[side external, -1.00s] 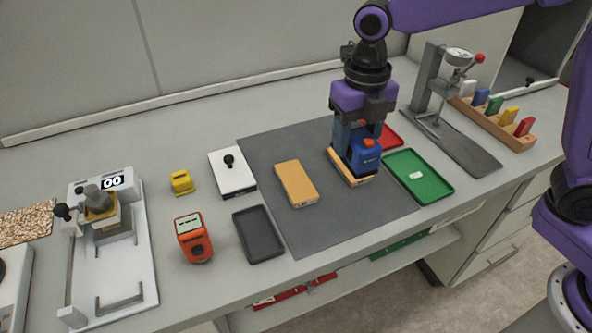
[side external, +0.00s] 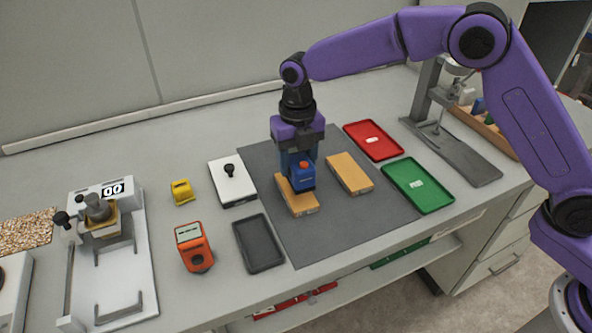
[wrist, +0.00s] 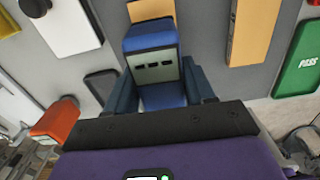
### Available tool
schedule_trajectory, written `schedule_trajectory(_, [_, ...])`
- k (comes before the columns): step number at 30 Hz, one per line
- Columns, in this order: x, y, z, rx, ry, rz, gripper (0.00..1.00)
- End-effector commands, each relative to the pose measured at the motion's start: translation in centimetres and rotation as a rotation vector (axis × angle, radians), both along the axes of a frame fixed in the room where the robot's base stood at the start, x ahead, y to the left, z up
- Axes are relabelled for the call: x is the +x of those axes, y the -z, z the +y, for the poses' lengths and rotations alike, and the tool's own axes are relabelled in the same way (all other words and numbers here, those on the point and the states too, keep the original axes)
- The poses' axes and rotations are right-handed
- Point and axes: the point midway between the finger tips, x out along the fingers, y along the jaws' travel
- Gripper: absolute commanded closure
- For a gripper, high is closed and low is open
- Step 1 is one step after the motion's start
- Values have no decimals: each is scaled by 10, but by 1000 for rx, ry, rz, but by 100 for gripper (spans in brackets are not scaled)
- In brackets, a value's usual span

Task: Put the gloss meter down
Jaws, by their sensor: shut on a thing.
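In the wrist view the gloss meter (wrist: 152,65) shows a pale face with dark slots, held between the dark blue fingers of my gripper (wrist: 162,92). The left panel (wrist: 150,9) shows just beyond it. The right tan panel (side external: 349,173) lies bare.
The grey mat (side external: 335,225) has free room in front. A red tray (side external: 373,147) and a green PASS tray (side external: 417,192) lie to the right. A black tray (side external: 259,249), an orange device (side external: 194,250) and a white plate with a black knob (side external: 232,187) stand to the left.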

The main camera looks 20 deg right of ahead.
Motion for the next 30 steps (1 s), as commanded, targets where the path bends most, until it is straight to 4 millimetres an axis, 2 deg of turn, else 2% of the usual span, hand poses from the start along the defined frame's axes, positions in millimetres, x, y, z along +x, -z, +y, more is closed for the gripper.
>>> schedule_trajectory(9, [3,34,2,0,0,0,90])
schedule_trajectory(20, [3,37,2,0,0,0,90])
schedule_trajectory(21, [2,37,2,-1,0,1,37])
schedule_trajectory(22, [2,37,2,-1,0,1,27])
schedule_trajectory(23, [2,37,2,-1,0,1,21])
schedule_trajectory(30, [3,37,2,0,0,0,21])
